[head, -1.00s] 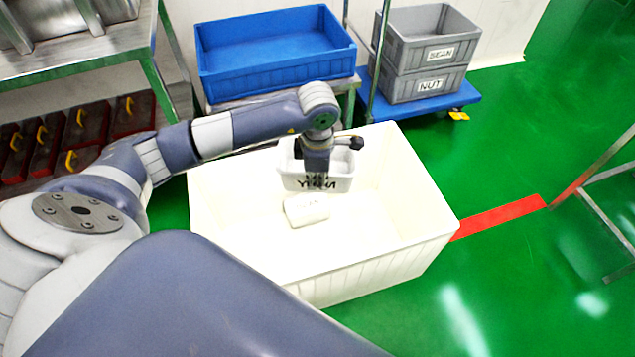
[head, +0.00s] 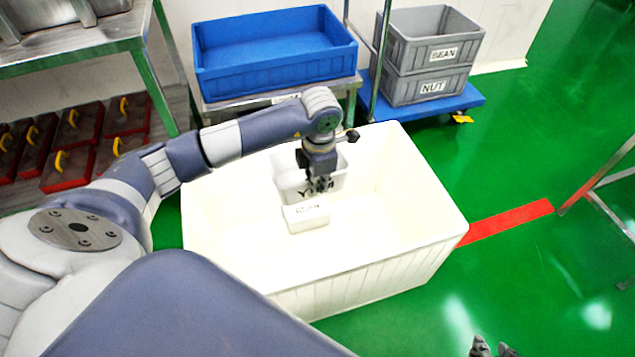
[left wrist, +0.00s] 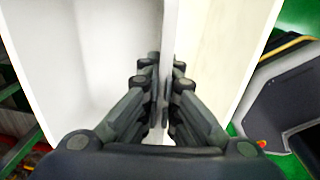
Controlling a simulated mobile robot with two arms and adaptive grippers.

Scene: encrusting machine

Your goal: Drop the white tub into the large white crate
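The white tub (head: 291,181) with dark lettering hangs from my left gripper (head: 318,184), over the far inner part of the large white crate (head: 373,272). The left fingers are closed on the tub's wall. In the left wrist view, the tub's pale inside (left wrist: 115,45) lies left of the gripper (left wrist: 165,95), and the thin wall runs between the fingers. The head view does not show clearly how high the tub is above the crate floor. Dark tips at the bottom edge look like my right gripper (head: 491,349); its opening is unclear.
A smaller white labelled container (head: 306,218) is in the crate, just in front of the held tub. A blue bin (head: 275,70) on a stand and stacked grey crates (head: 428,75) on a blue dolly stand behind.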

